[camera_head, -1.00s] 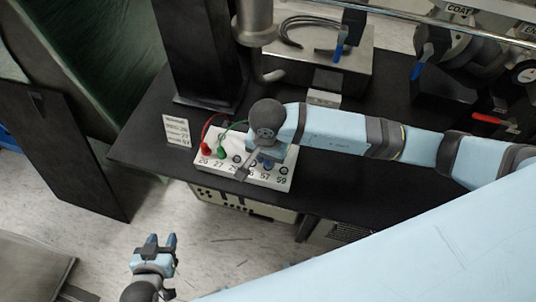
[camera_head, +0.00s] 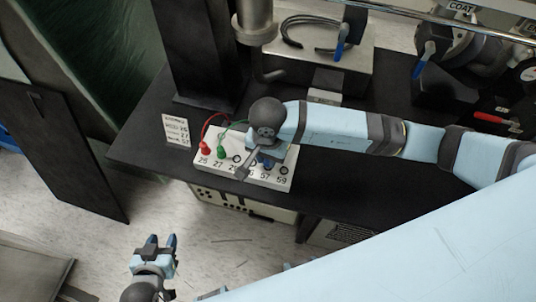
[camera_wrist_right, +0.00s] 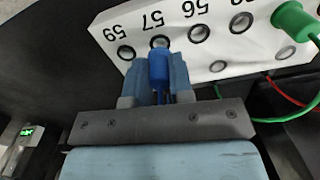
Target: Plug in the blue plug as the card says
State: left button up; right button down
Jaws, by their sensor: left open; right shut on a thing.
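The white socket panel (camera_head: 211,138) lies on the black bench with a row of numbered sockets. My right gripper (camera_wrist_right: 158,80) is shut on the blue plug (camera_wrist_right: 160,67). The plug's tip is at the socket labelled 57; I cannot tell how far in it is. The arm partly hides my right gripper in the head view (camera_head: 266,160). The card (camera_head: 176,131) stands left of the panel; 26 and 27 are readable, the lowest line is not. My left gripper (camera_head: 160,240) is open and empty over the floor.
A black column (camera_head: 200,60) rises behind the panel. A metal box (camera_head: 375,68) with a looped cable and a blue-handled valve stand behind the right arm. Red and green wires run from their plugs. The bench's front left corner is clear.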

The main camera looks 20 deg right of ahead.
dwell(0.6)
jog(key=shift+f+b, duration=1.1)
jog(key=shift+b, duration=0.05)
jog(key=c, duration=0.9)
grip_release()
jog(key=shift+r, duration=0.15)
notch_tip(320, 180, up, 14)
jog(key=shift+f+b, duration=0.2)
jog(key=shift+b, duration=0.6)
